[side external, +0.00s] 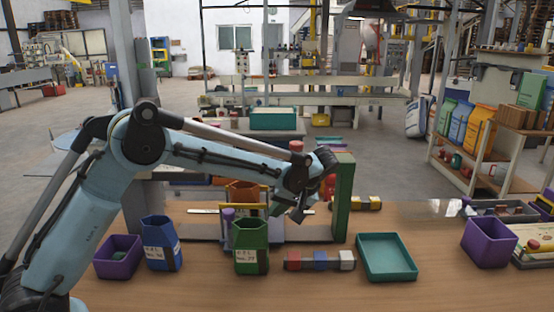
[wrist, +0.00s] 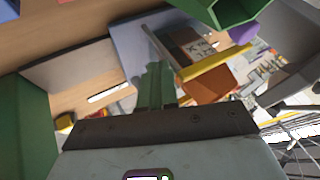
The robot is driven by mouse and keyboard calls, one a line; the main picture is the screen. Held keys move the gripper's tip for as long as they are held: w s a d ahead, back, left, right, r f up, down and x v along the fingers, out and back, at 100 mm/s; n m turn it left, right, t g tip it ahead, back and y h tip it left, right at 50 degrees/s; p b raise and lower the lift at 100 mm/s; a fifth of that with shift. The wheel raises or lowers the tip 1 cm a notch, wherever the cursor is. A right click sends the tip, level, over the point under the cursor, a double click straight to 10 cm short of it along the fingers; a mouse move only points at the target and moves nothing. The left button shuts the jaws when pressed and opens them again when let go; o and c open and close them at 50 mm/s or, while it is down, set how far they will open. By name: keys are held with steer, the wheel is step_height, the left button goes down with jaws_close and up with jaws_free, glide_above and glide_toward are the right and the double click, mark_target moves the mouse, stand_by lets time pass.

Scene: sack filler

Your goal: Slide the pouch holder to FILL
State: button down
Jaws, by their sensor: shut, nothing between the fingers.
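A carriage with a yellow bar (wrist: 215,62) and an orange open container (wrist: 208,86) stands behind the green labelled container in the side view; I take it to be the pouch holder. Its orange container (side external: 243,190) shows there, with a purple part (side external: 228,214) at its front left. My gripper (side external: 297,214) is shut and empty, to the right of the carriage and left of the green post (side external: 342,198). In the wrist view the shut fingers (wrist: 155,85) are left of the yellow bar, apparently apart from it. A dark plate with lettering (wrist: 198,44) is too small to read; no FILL mark is legible.
A green labelled container (side external: 250,245) and a blue one (side external: 161,243) stand in front. Purple bins (side external: 118,258) (side external: 489,243) sit left and right. A block row (side external: 320,261) and teal tray (side external: 386,257) lie front right. The front table edge is mostly clear.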

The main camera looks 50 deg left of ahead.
steer(key=s+a, duration=1)
steer(key=w+d, duration=0.3)
steer(key=shift+w+d, duration=0.2)
steer(key=shift+w, duration=0.05)
steer(key=m, duration=0.1)
glide_toward(239, 208)
steer(key=s, duration=0.2)
steer(key=s+m+t+h, duration=0.1)
steer(key=s+d+m+t+h, duration=0.1)
steer(key=s+m, duration=0.1)
steer(key=s+m+t+h, duration=0.1)
steer(key=s, duration=0.1)
steer(key=shift+d+t+h, duration=0.3)
steer(key=shift+d, duration=0.05)
steer(key=s+d+f+m+t+h, duration=0.3)
steer(key=s+m+t, duration=0.1)
steer(key=s+m, duration=0.1)
steer(key=shift+s+d+h, duration=0.25)
steer(key=shift+s+h, duration=0.15)
steer(key=shift+s, duration=0.05)
